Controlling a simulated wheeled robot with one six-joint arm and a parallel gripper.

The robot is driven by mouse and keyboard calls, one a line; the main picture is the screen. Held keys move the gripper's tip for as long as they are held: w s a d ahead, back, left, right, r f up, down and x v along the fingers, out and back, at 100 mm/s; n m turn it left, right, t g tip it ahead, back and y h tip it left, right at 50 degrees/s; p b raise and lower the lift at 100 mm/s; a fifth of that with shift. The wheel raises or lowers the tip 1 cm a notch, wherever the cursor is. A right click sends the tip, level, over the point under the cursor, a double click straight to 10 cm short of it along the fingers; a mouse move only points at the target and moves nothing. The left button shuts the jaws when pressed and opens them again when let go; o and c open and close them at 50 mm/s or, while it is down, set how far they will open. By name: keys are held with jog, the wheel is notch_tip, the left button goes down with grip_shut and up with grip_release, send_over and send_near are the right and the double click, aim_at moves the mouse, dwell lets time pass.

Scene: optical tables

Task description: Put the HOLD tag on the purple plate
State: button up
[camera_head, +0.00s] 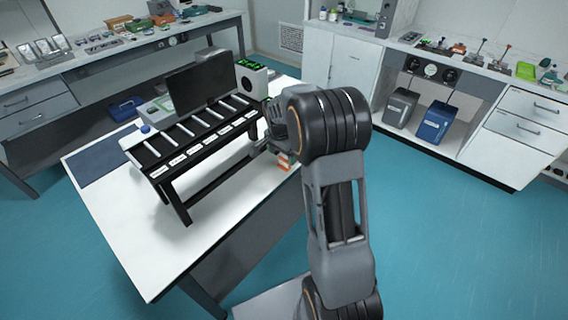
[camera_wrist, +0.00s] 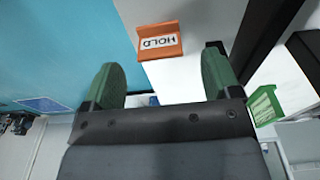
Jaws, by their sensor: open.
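In the head view the orange-and-white tag (camera_head: 283,161) shows near the table's right edge, beside my gripper (camera_head: 268,140), which is partly hidden by my wrist. I cannot make out a purple plate in either view.
A black rack (camera_head: 185,177) with several labelled slots stands left of my gripper, with a dark screen (camera_head: 200,82) behind it. A green-lit device (camera_head: 250,78) stands behind. The white table's front part (camera_head: 150,255) is clear. A green object (camera_wrist: 263,105) is right of my fingers.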

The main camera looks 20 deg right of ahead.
aim_at(284, 159)
jog(key=shift+w+d+f, duration=0.1)
jog(key=shift+d+f, duration=0.05)
jog(key=shift+f, duration=0.95)
jog(key=shift+d+f, duration=0.15)
jog(key=shift+f, duration=0.9)
jog(key=shift+c, duration=0.3)
jog(key=c, duration=1)
